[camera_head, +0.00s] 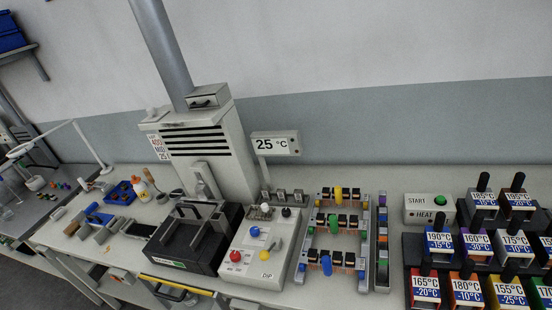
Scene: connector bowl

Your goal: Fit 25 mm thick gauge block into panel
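I cannot pick out a 25 mm gauge block for certain, since no thickness marking is readable. Several small grey pieces (281,196) stand behind the sloped panel (246,262), but I cannot tell what they are. This panel carries red, blue, yellow, white and black knobs and the word DIP. A rack (320,282) to its right holds black and orange parts with yellow, green and blue cylinders. I cannot tell which of these is the task's panel. My gripper is not in view.
A black tank (190,257) stands left of the sloped panel, before a vented grey unit (200,135). A display (275,144) reads 25 °C. At right are a START/HEAT box (430,209) and several handled blocks (467,292) with temperature labels. Tools and a blue bin (122,193) lie left.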

